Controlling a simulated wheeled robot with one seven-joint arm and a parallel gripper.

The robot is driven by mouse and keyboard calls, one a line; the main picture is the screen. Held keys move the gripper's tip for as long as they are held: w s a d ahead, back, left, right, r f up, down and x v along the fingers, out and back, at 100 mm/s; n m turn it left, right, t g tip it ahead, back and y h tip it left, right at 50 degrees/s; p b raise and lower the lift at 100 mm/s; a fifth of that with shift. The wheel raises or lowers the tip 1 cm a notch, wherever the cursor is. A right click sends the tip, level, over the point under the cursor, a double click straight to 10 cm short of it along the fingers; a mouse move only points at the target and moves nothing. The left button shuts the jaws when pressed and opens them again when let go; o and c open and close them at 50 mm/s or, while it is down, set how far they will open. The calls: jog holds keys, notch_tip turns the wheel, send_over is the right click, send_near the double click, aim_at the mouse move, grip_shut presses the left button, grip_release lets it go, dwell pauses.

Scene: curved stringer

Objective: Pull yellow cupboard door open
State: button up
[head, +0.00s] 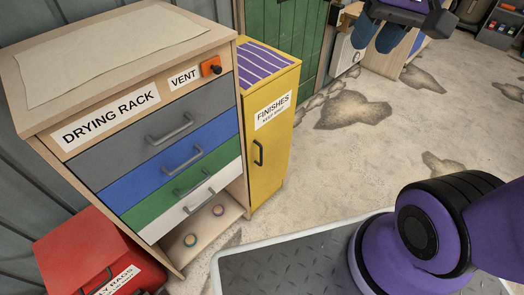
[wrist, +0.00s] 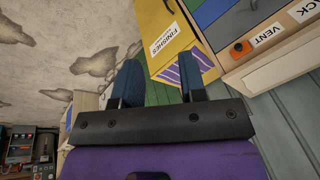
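The yellow cupboard (head: 283,82) stands right of the drying rack in the head view, with a "FINISHES" label and purple stripes on top. Its door (head: 266,178) looks closed and has a dark vertical handle (head: 258,153). The wrist view shows the yellow cupboard (wrist: 156,20) upside down, at the top middle. My gripper (head: 377,38) is at the top right of the head view, to the right of the cupboard and apart from it. In the wrist view my gripper (wrist: 160,78) has its two blue fingers spread with nothing between them.
The drying rack (head: 160,130) with grey, blue, green and white drawers stands directly left of the cupboard. A red bin (head: 85,255) is at the lower left. A green door (head: 285,35) is behind the cupboard. The stained floor (head: 335,150) right of the cupboard is clear.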

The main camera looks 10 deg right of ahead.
aim_at(261, 151)
jog(key=w+a+f+m+g+y, duration=0.1)
jog(key=w+a+f+m+y, duration=0.2)
jog(key=w+f, duration=0.55)
jog(key=w+a+f+m+g+y, duration=0.1)
jog(key=w+f+m+y, duration=0.3)
jog(key=w+f+y, duration=0.35)
jog(key=w+a+f+m+g+y, duration=0.1)
jog(key=w+a+f+m+y, duration=0.2)
jog(key=w+f, duration=0.65)
jog(key=s+d+f+m+t+h, duration=0.15)
jog(key=f+m+t, duration=0.6)
jog(key=f, duration=1.05)
jog(key=w+d+f+m+t+h, duration=0.15)
jog(key=f+m+t, duration=0.6)
jog(key=f, duration=1.15)
jog(key=shift+m+g, duration=0.6)
jog(key=shift+m, duration=0.1)
jog(key=x, duration=0.9)
jog(key=shift+w+a+r, duration=0.1)
jog(key=shift+w, duration=0.1)
jog(key=shift+c, duration=0.4)
grip_shut()
